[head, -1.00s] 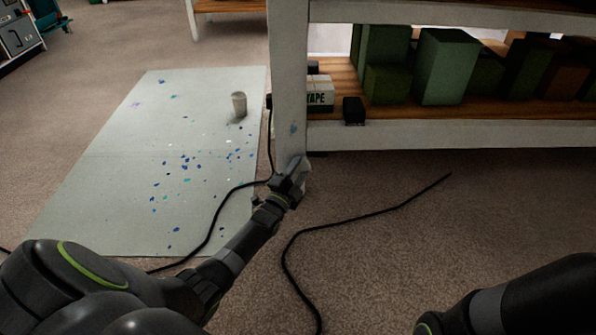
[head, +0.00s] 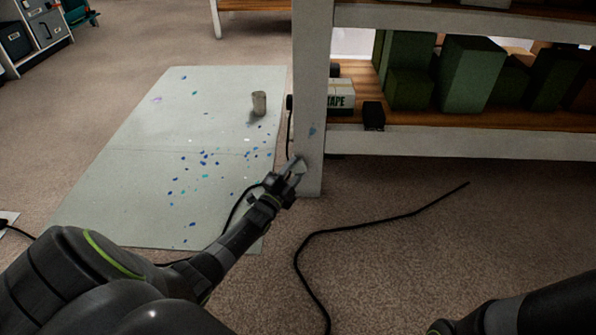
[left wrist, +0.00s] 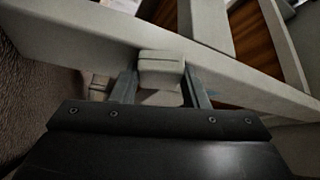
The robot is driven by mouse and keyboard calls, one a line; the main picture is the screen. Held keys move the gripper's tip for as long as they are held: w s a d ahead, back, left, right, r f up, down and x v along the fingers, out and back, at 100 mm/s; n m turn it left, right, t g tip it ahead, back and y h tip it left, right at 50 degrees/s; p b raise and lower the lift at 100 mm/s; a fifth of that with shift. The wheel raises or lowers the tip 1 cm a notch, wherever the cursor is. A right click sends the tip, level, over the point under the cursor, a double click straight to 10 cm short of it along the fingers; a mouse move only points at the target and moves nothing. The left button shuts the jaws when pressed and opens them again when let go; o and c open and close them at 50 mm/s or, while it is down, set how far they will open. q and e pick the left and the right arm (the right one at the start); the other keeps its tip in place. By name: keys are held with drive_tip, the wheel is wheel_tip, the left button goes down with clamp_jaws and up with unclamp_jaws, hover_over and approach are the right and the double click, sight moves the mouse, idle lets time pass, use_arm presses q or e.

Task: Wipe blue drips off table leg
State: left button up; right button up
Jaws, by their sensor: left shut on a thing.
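The white table leg (head: 310,90) stands upright in the middle of the head view. A small blue drip mark (head: 312,132) shows on its lower front face. My left gripper (head: 295,168) is low at the leg's left edge, below the mark. It is shut on a pale folded cloth (left wrist: 160,68), seen between its fingers in the left wrist view, close against the white leg (left wrist: 75,35). I cannot tell whether the cloth touches the leg. My right arm shows at the bottom right, but its gripper is out of view.
A pale drop sheet (head: 130,190) with blue spots lies left of the leg, with a grey cup (head: 259,103) on it. A black cable (head: 375,222) lies on the carpet. The lower shelf (head: 440,118) holds green boxes (head: 470,75) and a tape box (head: 340,97).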

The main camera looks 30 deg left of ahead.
use_arm(q)
drive_tip(key=shift+s+d+r+p, duration=0.1)
drive_tip(key=shift+s+d+p, duration=0.15)
drive_tip(key=shift+p, duration=0.2)
drive_tip(key=s+d+p, duration=0.2)
drive_tip(key=s, duration=0.1)
drive_tip(key=shift+s+d+p, duration=0.45)
drive_tip(key=shift+s+p, duration=0.15)
drive_tip(key=shift+s, duration=0.15)
drive_tip(key=shift+s+d+p, duration=0.4)
drive_tip(key=shift+s+p, duration=0.05)
drive_tip(key=shift+s, duration=0.2)
drive_tip(key=shift+s+d+p, duration=0.4)
drive_tip(key=shift+s, duration=0.25)
